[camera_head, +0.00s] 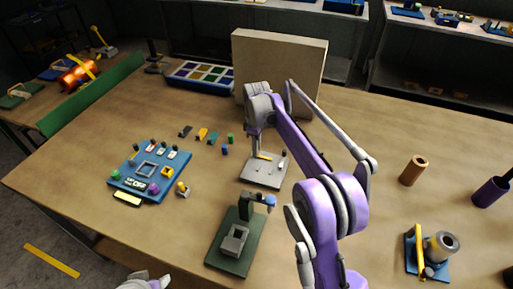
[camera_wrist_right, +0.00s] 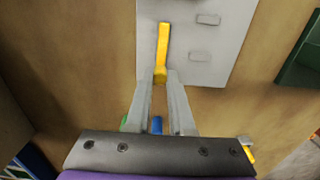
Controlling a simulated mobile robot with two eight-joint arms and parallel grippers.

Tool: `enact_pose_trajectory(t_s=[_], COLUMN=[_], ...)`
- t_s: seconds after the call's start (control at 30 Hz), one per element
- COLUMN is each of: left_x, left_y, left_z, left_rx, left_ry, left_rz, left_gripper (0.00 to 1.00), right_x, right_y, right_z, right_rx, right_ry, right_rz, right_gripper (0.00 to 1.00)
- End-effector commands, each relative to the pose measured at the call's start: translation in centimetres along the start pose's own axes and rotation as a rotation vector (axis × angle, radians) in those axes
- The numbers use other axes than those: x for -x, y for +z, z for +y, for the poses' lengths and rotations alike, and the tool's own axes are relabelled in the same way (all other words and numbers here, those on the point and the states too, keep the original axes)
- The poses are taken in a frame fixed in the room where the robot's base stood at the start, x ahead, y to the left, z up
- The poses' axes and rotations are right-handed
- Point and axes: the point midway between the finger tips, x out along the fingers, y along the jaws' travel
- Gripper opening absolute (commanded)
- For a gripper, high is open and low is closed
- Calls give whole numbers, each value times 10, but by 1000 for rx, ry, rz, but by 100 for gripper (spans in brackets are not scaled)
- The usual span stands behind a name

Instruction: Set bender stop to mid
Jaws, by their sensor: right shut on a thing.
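The bender (camera_head: 262,180) is a light grey plate with a yellow lever (camera_head: 264,156), standing near the middle of the table. In the right wrist view the plate (camera_wrist_right: 185,60) carries two small raised grey blocks, and the yellow lever (camera_wrist_right: 162,45) lies along its left part. My right gripper (camera_wrist_right: 161,85) is closed around the lever's near, thicker end. In the head view my right gripper (camera_head: 254,148) is partly hidden by its own wrist and reaches down at the plate's back edge. A white and purple part of my left arm shows at the bottom edge; its jaws are unclear.
A green-based press (camera_head: 238,246) stands in front of the plate. A blue panel board (camera_head: 150,172) lies to the left, with several small coloured pieces (camera_head: 203,135) behind. A tan upright board (camera_head: 280,70) stands behind. A brown cylinder (camera_head: 412,170) stands to the right, with bare table around.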

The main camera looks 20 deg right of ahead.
Motion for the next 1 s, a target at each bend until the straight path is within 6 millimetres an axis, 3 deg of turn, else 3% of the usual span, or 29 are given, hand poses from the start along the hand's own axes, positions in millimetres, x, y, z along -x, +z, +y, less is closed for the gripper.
enact_pose_trajectory(t_s=[0.6,1.0], left_x=[0,-2], left_y=[0,2], left_z=[0,0], left_rx=[0,0], left_ry=[0,0], left_rz=[0,-1], left_gripper=[50,50], right_x=[0,0], right_y=[0,0], right_z=[0,-10], right_rx=[0,0], right_ry=[0,0], right_rz=[0,0], right_gripper=[0,0])
